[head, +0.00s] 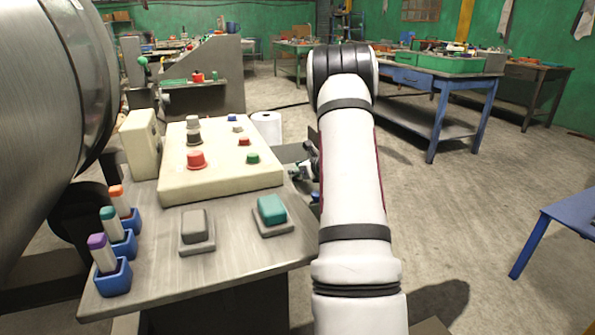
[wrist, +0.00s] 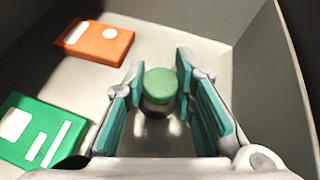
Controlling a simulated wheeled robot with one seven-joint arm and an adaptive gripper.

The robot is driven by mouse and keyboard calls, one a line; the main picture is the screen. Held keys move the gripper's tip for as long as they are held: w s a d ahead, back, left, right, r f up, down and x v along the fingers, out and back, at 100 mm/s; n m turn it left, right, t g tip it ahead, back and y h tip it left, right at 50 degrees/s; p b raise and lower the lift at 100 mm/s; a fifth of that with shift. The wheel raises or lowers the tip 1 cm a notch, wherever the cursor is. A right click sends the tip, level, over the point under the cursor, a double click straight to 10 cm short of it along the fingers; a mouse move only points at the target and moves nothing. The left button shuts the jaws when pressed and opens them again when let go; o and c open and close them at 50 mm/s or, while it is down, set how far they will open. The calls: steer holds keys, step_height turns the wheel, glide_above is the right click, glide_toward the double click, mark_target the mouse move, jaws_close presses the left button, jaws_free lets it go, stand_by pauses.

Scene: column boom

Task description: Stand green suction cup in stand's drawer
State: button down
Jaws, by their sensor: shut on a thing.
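In the wrist view, my gripper (wrist: 159,72) is shut on the green suction cup (wrist: 160,84), a small round piece with a green top and a paler lower part. It looks upright between the teal finger pads. Both are over or inside a pale, walled drawer (wrist: 205,48). I cannot tell whether the cup touches the drawer floor. In the head view, my gripper (head: 306,168) shows only in part at the right side of the stand (head: 240,235), behind my white arm. The cup is hidden there, and the drawer cannot be made out.
In the drawer, an orange block or card (wrist: 94,42) lies at the far left and a green one (wrist: 42,130) at the near left. A sloped button panel (head: 222,160) and several blue holders with pens (head: 113,277) occupy the stand's top. Blue tables are at right.

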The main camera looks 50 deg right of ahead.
steer(key=c, duration=1.3)
jaws_free()
steer(key=shift+c, duration=0.2)
steer(key=shift+s+r+p, duration=0.25)
steer(key=shift+p, duration=0.05)
steer(key=p+v, duration=0.1)
steer(key=v, duration=1)
steer(key=shift+s+a+p, duration=0.2)
steer(key=shift+p, duration=0.15)
